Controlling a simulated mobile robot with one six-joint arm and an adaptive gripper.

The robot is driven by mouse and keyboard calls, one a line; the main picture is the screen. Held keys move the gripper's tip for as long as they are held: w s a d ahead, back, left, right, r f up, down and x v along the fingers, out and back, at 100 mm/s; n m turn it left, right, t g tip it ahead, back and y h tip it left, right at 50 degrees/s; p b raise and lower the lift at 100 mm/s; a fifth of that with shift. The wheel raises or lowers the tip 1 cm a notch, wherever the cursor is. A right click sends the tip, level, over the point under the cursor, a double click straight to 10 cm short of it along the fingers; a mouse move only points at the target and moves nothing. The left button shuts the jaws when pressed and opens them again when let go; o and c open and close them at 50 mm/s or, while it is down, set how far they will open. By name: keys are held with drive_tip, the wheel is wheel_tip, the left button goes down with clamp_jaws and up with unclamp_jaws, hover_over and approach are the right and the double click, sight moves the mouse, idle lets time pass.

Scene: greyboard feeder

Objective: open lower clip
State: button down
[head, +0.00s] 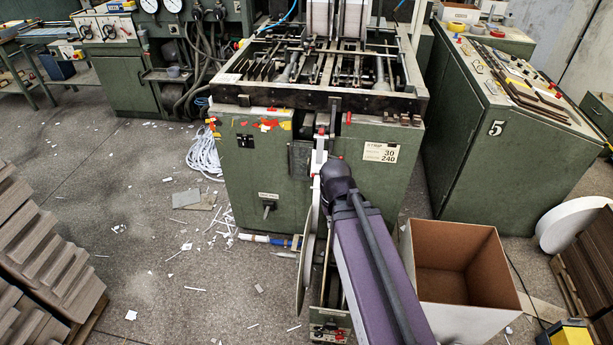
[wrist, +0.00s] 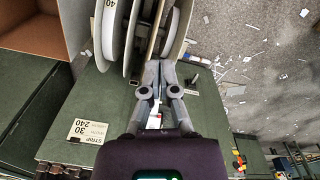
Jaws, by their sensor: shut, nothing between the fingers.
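My gripper (wrist: 158,68) shows in the wrist view with its two grey fingers closed together and nothing between them. The fingertips lie beside the edge of upright round reel discs (wrist: 116,35) at the front of the green machine (head: 255,175). In the head view my arm reaches to the machine's front and hides most of the gripper area. A pale upright bracket with red parts (head: 318,155) stands just beyond my wrist there. I cannot make out the lower clip for certain in either view.
An open cardboard box (head: 460,309) stands on the floor right of my arm. A green control cabinet (head: 455,130) stands further right. Stacked brown boards (head: 45,255) are at the left. The floor left of the machine has paper scraps and a white coil of cord (head: 203,152).

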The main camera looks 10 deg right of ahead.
drive_tip(key=w+f+n+t+h+b, duration=0.2)
drive_tip(key=w+f+h+b, duration=0.1)
drive_tip(key=w+f+b, duration=0.65)
drive_tip(key=w+f+n+t+h+b, duration=0.1)
drive_tip(key=w+f+n+h+b, duration=0.2)
drive_tip(key=w+b, duration=0.7)
drive_tip(key=w+a+f+n+t+h+b, duration=0.1)
drive_tip(key=w+a+f+t+b, duration=0.1)
drive_tip(key=w, duration=0.5)
drive_tip(key=w+a+f+n+t+h+b, duration=0.2)
drive_tip(key=w+a+b, duration=0.1)
drive_tip(key=w+b, duration=0.2)
drive_tip(key=w+a+f+n+t+h+b, duration=0.1)
drive_tip(key=w+a+f+t+b, duration=0.1)
drive_tip(key=w, duration=0.7)
drive_tip(key=shift+w+a+f+b, duration=0.35)
drive_tip(key=shift+a+b, duration=0.4)
drive_tip(key=shift+b, duration=0.5)
drive_tip(key=shift+w+d, duration=0.1)
drive_tip(key=w+d+f+b, duration=0.2)
drive_tip(key=d, duration=0.6)
drive_tip(key=shift+w+d+f, duration=0.2)
drive_tip(key=shift+w+d, duration=0.05)
